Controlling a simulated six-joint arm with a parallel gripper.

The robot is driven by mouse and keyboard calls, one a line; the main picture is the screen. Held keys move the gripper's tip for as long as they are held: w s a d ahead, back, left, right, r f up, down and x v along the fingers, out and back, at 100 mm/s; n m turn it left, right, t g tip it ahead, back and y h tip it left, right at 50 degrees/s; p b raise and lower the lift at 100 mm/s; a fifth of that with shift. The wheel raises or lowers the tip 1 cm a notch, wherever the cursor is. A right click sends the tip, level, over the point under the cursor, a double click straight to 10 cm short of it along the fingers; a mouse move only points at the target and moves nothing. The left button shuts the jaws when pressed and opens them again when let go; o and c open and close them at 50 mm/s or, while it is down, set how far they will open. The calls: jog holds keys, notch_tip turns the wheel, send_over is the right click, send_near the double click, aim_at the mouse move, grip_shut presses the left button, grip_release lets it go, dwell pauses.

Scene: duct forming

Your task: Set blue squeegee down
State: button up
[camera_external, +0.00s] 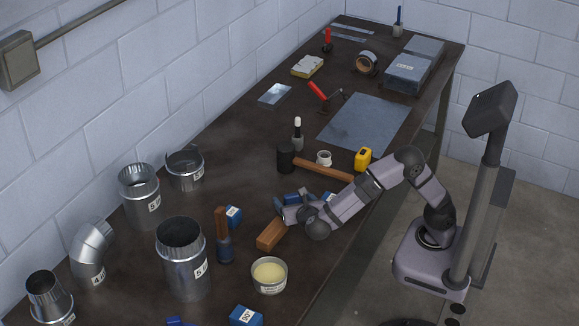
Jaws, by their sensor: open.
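My gripper (281,208) is at the left end of my arm, low over the middle of the table (235,150). Its jaws are open; the fingertips are small and partly hidden. A blue piece (292,197), which may be the blue squeegee, shows right behind the gripper, partly covered by it. I cannot tell whether it touches the fingers. A second bit of blue (328,197) shows behind my wrist; I cannot tell whether it is the same thing. A wooden block (271,234) lies just in front of the gripper.
A mallet (286,158) lies behind my arm. More ducts stand along the wall. A metal sheet (362,122) lies flat farther back.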

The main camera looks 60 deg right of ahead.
jog(key=v, duration=0.9)
jog(key=shift+s, duration=0.1)
jog(key=shift+r, duration=0.1)
jog(key=shift+d+r+m+p, duration=0.2)
jog(key=shift+r+m+p, duration=0.15)
jog(key=shift+p, duration=0.6)
jog(key=d+r+m+g+y+p, duration=0.1)
jog(key=d+m+g+p, duration=0.1)
jog(key=d+p, duration=0.1)
jog(key=s+d+r+m+g+y+p, duration=0.1)
jog(key=d+r+m+g+p, duration=0.1)
jog(key=d+m+p, duration=0.1)
jog(key=s+d+r+m+g+p, duration=0.1)
jog(key=d+m+p, duration=0.2)
jog(key=d+p, duration=0.2)
jog(key=shift+s+r+g+y+p, duration=0.2)
jog(key=shift+r+g+y+p, duration=0.15)
jog(key=shift+p, duration=0.75)
jog(key=s+d+r+m+g+y+p, duration=0.2)
jog(key=s+d+r+m+y+p, duration=0.1)
jog(key=s+d+r+m+p, duration=0.2)
jog(key=s+d+r+m+g+y+p, duration=0.2)
jog(key=s+d+r+m+y+p, duration=0.2)
jog(key=s+m+p, duration=0.4)
jog(key=shift+s+d+r+m+p, duration=0.35)
jog(key=shift+d+r+m+p, duration=0.55)
jog(key=shift+m+p, duration=2.45)
